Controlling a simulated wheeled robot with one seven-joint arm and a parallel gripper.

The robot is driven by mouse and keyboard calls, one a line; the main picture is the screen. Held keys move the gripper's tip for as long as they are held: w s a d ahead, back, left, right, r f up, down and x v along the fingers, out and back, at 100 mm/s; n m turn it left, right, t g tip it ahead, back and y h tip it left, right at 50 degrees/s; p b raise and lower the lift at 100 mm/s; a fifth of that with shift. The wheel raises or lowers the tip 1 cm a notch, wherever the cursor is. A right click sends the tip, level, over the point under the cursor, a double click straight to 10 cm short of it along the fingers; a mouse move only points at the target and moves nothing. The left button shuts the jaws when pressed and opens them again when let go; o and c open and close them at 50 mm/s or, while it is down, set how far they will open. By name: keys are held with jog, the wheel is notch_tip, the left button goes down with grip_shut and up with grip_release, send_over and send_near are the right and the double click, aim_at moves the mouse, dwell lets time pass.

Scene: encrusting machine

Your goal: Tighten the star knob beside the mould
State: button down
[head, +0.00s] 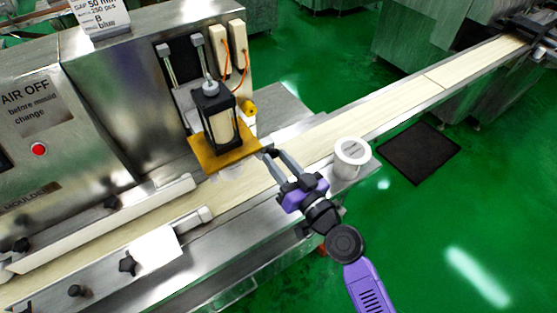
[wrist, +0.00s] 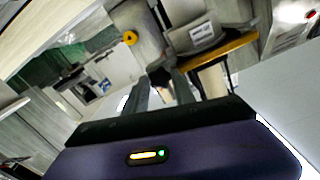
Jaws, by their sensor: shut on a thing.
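The mould unit (head: 218,122), a black frame with a pale block, stands on an orange plate (head: 206,158) over the belt. My gripper (head: 268,152) reaches in from the lower right, its tips at the plate's right corner. It is shut on a small dark piece there, which looks like the star knob; the fingers mostly hide its shape. In the wrist view my gripper (wrist: 160,80) has its tips close together around this dark piece, with the orange plate (wrist: 222,50) beyond to the right.
A yellow knob (head: 249,107) sits behind the mould. A pale conveyor belt (head: 385,102) runs to the upper right. Black star knobs (head: 128,264) are on the near left rail.

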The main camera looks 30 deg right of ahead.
jog(key=m, duration=1.1)
jog(key=shift+m, duration=0.4)
jog(key=m+p, duration=0.1)
jog(key=m, duration=0.4)
jog(key=shift+d, duration=0.1)
jog(key=m+p, duration=0.1)
jog(key=m, duration=0.5)
jog(key=shift+f, duration=0.1)
jog(key=c, duration=1)
grip_release()
jog(key=shift+c, duration=0.2)
